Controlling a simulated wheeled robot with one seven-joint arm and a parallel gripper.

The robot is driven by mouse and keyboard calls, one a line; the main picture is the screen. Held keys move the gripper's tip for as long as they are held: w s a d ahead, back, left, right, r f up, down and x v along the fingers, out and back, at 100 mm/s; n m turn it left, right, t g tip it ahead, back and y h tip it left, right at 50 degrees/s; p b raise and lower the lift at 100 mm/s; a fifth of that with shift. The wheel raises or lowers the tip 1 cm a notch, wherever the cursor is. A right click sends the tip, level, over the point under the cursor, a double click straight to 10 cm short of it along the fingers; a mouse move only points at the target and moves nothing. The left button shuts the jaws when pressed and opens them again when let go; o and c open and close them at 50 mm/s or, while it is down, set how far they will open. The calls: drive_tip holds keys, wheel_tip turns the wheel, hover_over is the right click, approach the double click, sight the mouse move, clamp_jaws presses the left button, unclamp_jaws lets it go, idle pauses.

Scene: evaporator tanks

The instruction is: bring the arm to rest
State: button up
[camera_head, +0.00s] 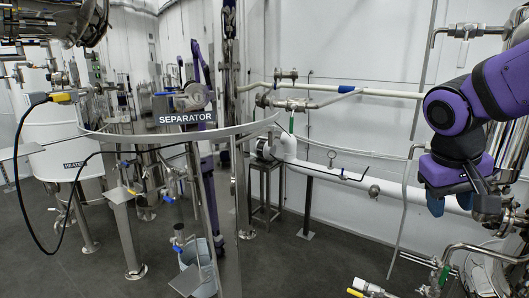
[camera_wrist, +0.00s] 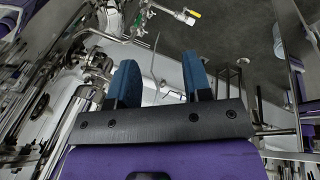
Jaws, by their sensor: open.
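My gripper (camera_head: 450,200) is at the right of the head view, at the end of my purple and black arm. It points down, with blue fingers. The wrist view shows the same gripper (camera_wrist: 160,85) with its two blue fingers spread apart and nothing between them. Steel piping is close beside and behind the gripper in the head view. I cannot tell whether it touches any of it.
A steel frame labelled SEPARATOR (camera_head: 185,117) stands left of centre, with a bucket (camera_head: 197,262) below. A white HEATER tank (camera_head: 62,150) is at the left. White pipe (camera_head: 330,172) runs along the back wall. Valves (camera_head: 372,289) are at the lower right. Grey floor (camera_head: 310,265) is clear in the middle.

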drive_tip(key=s+a+r+t+y, duration=0.2)
drive_tip(key=s+r+t+y, duration=0.1)
drive_tip(key=s, duration=0.7)
drive_tip(key=shift+s+r+n+t, duration=0.2)
drive_tip(key=shift+r+n+t, duration=0.25)
drive_tip(key=shift+r, duration=0.25)
